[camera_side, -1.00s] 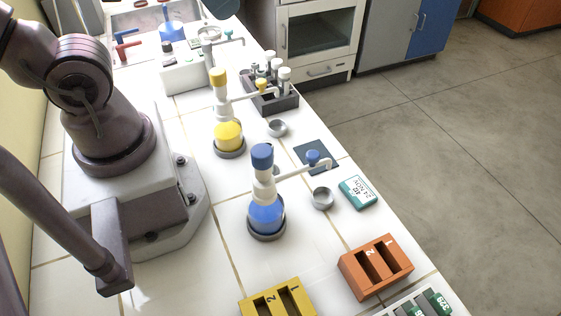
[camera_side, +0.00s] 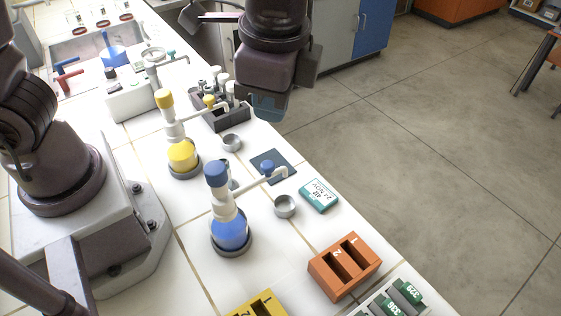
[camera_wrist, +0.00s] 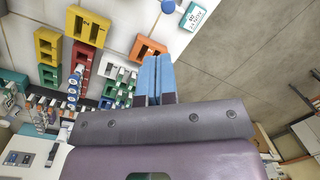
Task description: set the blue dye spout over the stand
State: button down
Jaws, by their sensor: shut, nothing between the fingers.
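The blue dye dispenser (camera_side: 230,232) stands upright on the white bench, with a blue cap and a white spout (camera_side: 250,180). The spout points right and its tip reaches over or beside a dark square pad (camera_side: 284,160).
A yellow dispenser (camera_side: 182,155) and another grey holder (camera_side: 232,142) stand farther back, near a dark vial rack (camera_side: 232,122). A teal timer (camera_side: 318,196), an orange block (camera_side: 345,266) and a yellow block (camera_side: 258,305) lie nearer. The bench's right edge borders open floor.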

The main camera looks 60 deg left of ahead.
jog(key=w+d+f+m+y, duration=0.2)
jog(key=d+m, duration=0.4)
jog(key=shift+w+d+g, duration=0.3)
jog(key=shift+g, duration=0.1)
send_near(251, 185)
jog(key=w+d+f, duration=0.4)
jog(key=a, duration=0.4)
jog(key=shift+s+a+f, duration=0.15)
jog(key=shift+s+f, duration=0.1)
jog(key=shift+f, duration=0.15)
